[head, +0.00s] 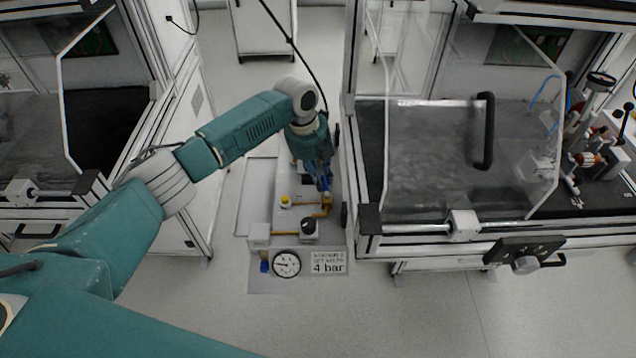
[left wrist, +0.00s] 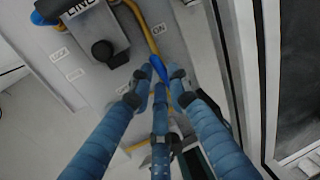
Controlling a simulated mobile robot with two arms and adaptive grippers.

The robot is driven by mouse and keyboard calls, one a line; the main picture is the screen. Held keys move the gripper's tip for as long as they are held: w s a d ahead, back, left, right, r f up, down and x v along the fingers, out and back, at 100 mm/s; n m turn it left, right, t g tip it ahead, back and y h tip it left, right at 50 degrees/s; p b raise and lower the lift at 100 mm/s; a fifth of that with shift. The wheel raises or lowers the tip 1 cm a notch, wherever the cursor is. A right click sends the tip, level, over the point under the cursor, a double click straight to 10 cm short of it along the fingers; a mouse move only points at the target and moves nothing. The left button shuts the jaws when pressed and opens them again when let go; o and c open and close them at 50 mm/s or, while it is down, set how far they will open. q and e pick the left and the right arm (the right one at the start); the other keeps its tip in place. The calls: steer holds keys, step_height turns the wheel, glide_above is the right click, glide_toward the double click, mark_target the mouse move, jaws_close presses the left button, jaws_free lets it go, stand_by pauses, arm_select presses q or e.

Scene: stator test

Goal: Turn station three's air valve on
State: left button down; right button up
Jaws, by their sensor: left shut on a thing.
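The air panel (head: 260,215) stands low between two machine enclosures. It has a yellow pipe (head: 318,213) along its right side. In the left wrist view a blue valve handle (left wrist: 157,66) sits by the yellow pipe (left wrist: 143,24), near an "ON" label (left wrist: 159,30). My left gripper (head: 326,190) reaches down to the panel's right side. In the left wrist view its blue fingers (left wrist: 160,80) are closed around the handle, which partly hides between them. My right gripper is not in view.
A pressure gauge (head: 286,263) and a "4 bar" sign (head: 328,263) are at the panel's front. A black knob (head: 309,227) and a yellow button (head: 285,200) are left of the pipe. The right enclosure (head: 362,225) stands close beside my gripper. The floor in front is clear.

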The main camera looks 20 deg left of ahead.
arm_select(q)
steer(key=shift+w+d+m+b, duration=0.15)
steer(key=shift+d+m+b, duration=0.1)
steer(key=shift+m+b, duration=0.35)
steer(key=c, duration=1.6)
jaws_free()
steer(key=shift+c, duration=0.2)
steer(key=shift+r, duration=0.1)
step_height(320, 180, up, 12)
steer(key=a, duration=0.2)
steer(key=shift+s+a, duration=0.15)
steer(key=shift+s, duration=0.15)
steer(key=shift+f, duration=0.2)
